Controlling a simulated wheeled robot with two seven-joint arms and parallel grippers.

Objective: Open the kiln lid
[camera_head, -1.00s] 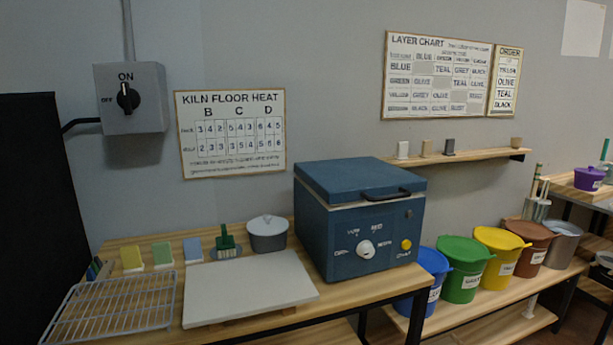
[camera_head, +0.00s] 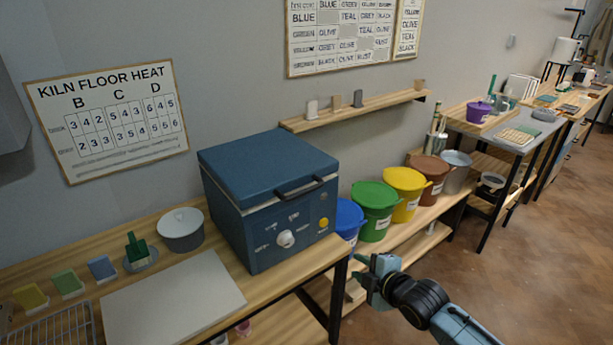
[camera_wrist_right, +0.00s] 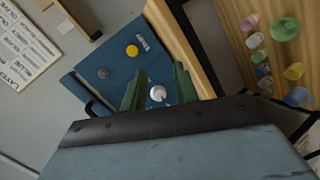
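The blue kiln (camera_head: 265,225) stands on the wooden table in the head view. Its lid (camera_head: 265,165) is down, with a black handle (camera_head: 302,193) at the front edge. The kiln's front panel also shows in the right wrist view (camera_wrist_right: 115,68), with a white knob (camera_wrist_right: 157,94) and a yellow button (camera_wrist_right: 132,51). My right gripper (camera_head: 365,270) is to the right of the kiln and below the handle, apart from it. In the right wrist view its two green fingers (camera_wrist_right: 160,88) are spread with nothing held between them. My left gripper is not in view.
A wall shelf (camera_head: 360,108) is above and behind the kiln. Colored buckets (camera_head: 375,210) stand on a low bench to its right. Open floor lies at the right.

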